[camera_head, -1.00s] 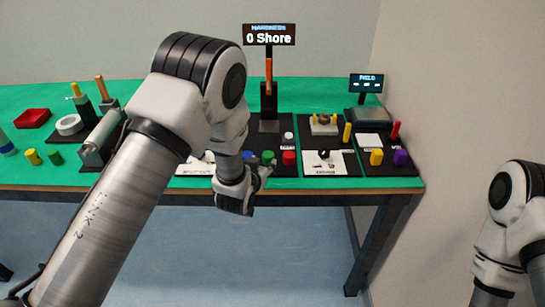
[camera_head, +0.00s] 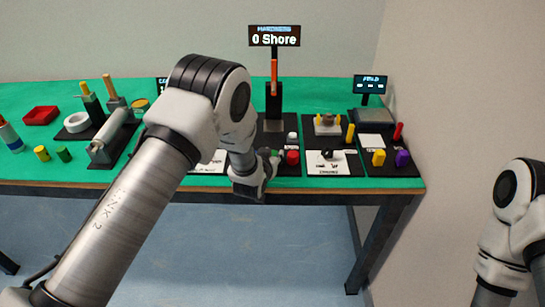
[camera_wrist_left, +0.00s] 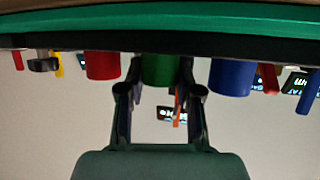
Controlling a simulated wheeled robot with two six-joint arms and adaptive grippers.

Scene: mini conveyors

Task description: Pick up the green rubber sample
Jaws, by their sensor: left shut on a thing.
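The green rubber sample is a short green cylinder (camera_wrist_left: 160,70). In the upside-down left wrist view it stands between the two fingers, with a red cylinder (camera_wrist_left: 103,65) on one side and a blue one (camera_wrist_left: 231,78) on the other. My left gripper (camera_head: 268,165) is at the front edge of the table in the head view, its fingers shut on the green sample. In the head view only a bit of green (camera_head: 275,153) shows past the gripper. The sample still appears to be at the level of its neighbours. My right gripper is out of view.
The red cylinder (camera_head: 292,158) stands close to the right of my left gripper. A hardness tester (camera_head: 274,98) reading "0 Shore" rises behind. Another green cylinder (camera_head: 63,154) and a yellow one (camera_head: 41,153) stand at far left. Several small devices fill the green table (camera_head: 225,88).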

